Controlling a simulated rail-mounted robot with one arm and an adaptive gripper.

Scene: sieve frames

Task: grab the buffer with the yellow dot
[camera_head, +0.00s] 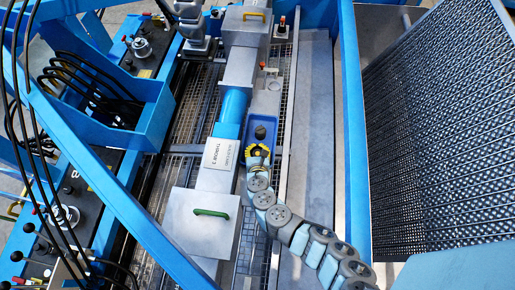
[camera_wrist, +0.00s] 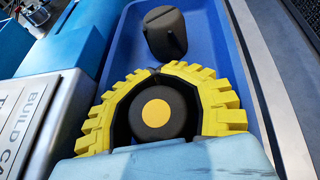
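The buffer with the yellow dot (camera_wrist: 157,112) is a black round piece, seen from its dotted end in the wrist view. My gripper (camera_wrist: 155,72) has yellow toothed fingers with dark inner pads. They curve around this buffer from both sides, and their tips meet beyond it. The gripper looks shut on it; the pads' exact contact is hard to make out, dark on dark. In the head view my gripper (camera_head: 258,150) is at the near part of the blue tray (camera_head: 273,123), and the buffer is too small to tell there. The tray also shows in the wrist view (camera_wrist: 216,55).
A second black buffer (camera_wrist: 166,33) with a slotted top stands in the tray just beyond the fingertips; it also shows in the head view (camera_head: 260,132). A grey box with a label (camera_head: 219,154) lies left of the tray. A blue rail (camera_head: 355,150) runs along the right.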

